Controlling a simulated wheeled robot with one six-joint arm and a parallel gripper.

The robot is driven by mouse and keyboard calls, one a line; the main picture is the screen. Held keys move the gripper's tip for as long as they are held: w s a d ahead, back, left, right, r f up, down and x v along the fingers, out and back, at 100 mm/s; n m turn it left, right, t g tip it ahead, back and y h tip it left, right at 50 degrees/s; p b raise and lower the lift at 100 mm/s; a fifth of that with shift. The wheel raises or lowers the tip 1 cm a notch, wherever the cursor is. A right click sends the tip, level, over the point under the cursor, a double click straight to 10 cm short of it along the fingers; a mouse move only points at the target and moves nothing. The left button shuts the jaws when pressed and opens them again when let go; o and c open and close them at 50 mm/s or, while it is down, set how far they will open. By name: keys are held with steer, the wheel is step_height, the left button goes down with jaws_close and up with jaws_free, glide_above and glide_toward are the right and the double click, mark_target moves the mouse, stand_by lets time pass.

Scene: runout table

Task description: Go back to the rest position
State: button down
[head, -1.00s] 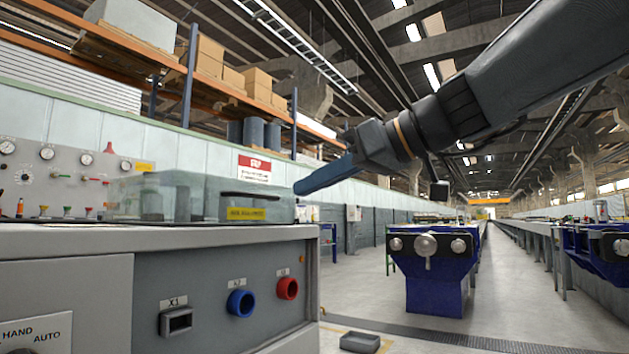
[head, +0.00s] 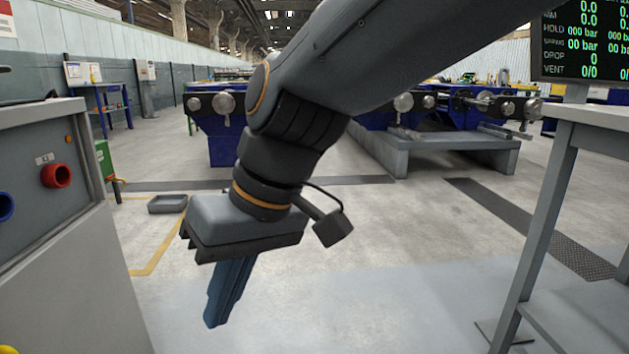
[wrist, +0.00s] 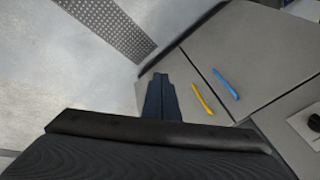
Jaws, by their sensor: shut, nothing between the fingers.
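My gripper (head: 222,308) hangs at the middle of the head view, with its blue fingers pointing down over the open floor. The fingers are together with nothing between them. My arm comes in from the top right and bends down at the wrist. The gripper also shows in the wrist view (wrist: 158,92), its fingers over the pale floor and the edge of a grey surface.
A grey control cabinet (head: 60,200) with red and blue sockets stands at left. A grey-topped table (head: 590,118) stands at right, below a display screen (head: 585,42). A small grey tray (head: 167,204) lies on the floor. Yellow (wrist: 203,98) and blue (wrist: 226,84) strips lie on grey panels.

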steer(key=s+d+f+m+h+p, duration=0.3)
steer(key=s+d+f, duration=0.2)
steer(key=d, duration=0.5)
steer(key=d+r+m+p, duration=0.3)
steer(key=d+r+p, duration=0.7)
steer(key=r+p, duration=0.4)
steer(key=d+r+m+h+p, duration=0.1)
steer(key=d+r+m+p, duration=0.2)
steer(key=d+r+p, duration=0.7)
steer(key=shift+d+r+h+p, duration=0.3)
steer(key=shift+r+p, duration=1.55)
steer(key=shift+p, duration=4.55)
